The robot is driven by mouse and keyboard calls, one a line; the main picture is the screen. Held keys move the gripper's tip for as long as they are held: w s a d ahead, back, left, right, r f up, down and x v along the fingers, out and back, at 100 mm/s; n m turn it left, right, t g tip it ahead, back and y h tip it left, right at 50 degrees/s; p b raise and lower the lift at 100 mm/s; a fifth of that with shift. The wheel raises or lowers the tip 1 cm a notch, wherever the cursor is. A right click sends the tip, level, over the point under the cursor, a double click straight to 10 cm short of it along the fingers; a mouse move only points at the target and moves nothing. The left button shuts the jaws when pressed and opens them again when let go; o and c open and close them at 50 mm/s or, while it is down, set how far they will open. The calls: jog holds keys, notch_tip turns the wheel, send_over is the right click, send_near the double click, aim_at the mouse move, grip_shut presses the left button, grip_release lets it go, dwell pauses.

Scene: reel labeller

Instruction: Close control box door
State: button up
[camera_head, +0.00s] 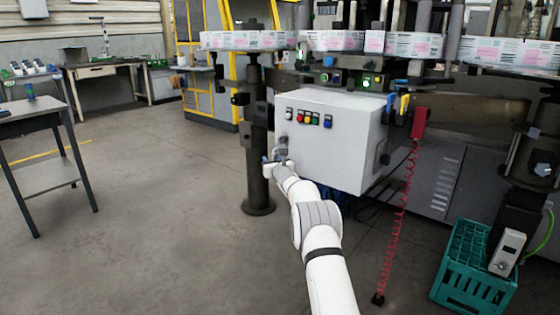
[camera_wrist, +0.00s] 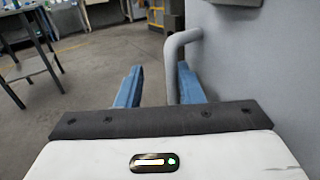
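The control box (camera_head: 362,171) is a light grey cabinet right of centre in the head view. Its front door (camera_head: 325,150) carries a row of coloured buttons and looks flush with the box; I see no clear gap. A grey bent handle (camera_wrist: 173,62) stands out from the grey panel (camera_wrist: 245,70) in the wrist view. My gripper (camera_wrist: 158,88) is open, with its blue fingers on either side of the handle, which lies nearer the right finger. I cannot tell whether they touch. In the head view my gripper (camera_head: 276,160) is at the door's left edge.
A dark post (camera_head: 258,165) stands just left of the box. A red coiled hose (camera_head: 396,230) hangs at its right, and a green crate (camera_head: 470,270) stands on the floor at the lower right. A table (camera_head: 40,125) is at the far left. The floor between is clear.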

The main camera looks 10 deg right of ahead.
jog(key=s+p, duration=0.1)
jog(key=s, duration=0.6)
jog(key=shift+s+d, duration=0.4)
jog(key=shift+d, duration=0.05)
